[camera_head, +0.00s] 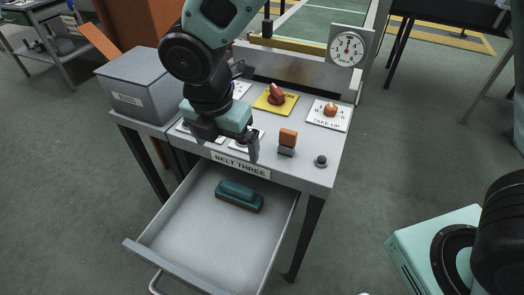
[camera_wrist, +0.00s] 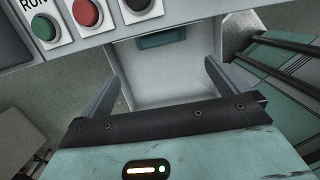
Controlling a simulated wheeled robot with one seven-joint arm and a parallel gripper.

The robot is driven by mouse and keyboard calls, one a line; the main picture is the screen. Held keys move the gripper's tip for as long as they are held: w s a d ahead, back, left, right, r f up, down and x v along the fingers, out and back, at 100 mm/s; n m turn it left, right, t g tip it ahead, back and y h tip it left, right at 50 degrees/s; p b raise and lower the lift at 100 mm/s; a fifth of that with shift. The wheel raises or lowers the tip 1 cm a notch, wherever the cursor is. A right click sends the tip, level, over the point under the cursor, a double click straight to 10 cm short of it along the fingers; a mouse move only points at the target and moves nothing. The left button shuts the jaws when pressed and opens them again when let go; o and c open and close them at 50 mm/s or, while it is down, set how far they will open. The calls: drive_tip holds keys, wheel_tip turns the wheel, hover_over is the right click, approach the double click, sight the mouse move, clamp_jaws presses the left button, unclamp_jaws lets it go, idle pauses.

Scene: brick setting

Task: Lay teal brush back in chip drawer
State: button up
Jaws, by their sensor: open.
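The teal brush (camera_head: 239,195) lies in the open drawer (camera_head: 188,230), near its back end, under the front edge of the console. It has a teal top and a brown lower part. In the wrist view the teal brush (camera_wrist: 161,39) shows at the far end of the drawer (camera_wrist: 165,82), partly cut off by the console edge. My gripper (camera_head: 224,152) is open and empty. It is over the front of the console, above and apart from the brush. In the wrist view the two fingers of my gripper (camera_wrist: 162,85) stand wide apart with nothing between them.
The console (camera_head: 314,175) labelled BELT THREE carries a red knob (camera_head: 276,94), an orange TAKE-UP knob (camera_head: 330,109), an orange-and-grey block (camera_head: 287,142) and a small dark knob (camera_head: 321,161). A grey box (camera_head: 140,85) stands at left. The front of the drawer is empty.

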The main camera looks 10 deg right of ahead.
drive_tip(key=s+d+r+m+y, duration=0.1)
drive_tip(key=s+d+r+m, duration=0.1)
drive_tip(key=s+d+m, duration=0.3)
drive_tip(key=s+d+r+m+g, duration=0.1)
drive_tip(key=s+d+r+m, duration=0.1)
drive_tip(key=s+d+m, duration=0.4)
drive_tip(key=s+m, duration=0.5)
drive_tip(key=m, duration=0.4)
drive_tip(key=shift+s+r+m+y, duration=0.25)
drive_tip(key=shift+r+m+y, duration=0.05)
drive_tip(key=shift+m+y, duration=0.1)
drive_tip(key=shift+r, duration=0.1)
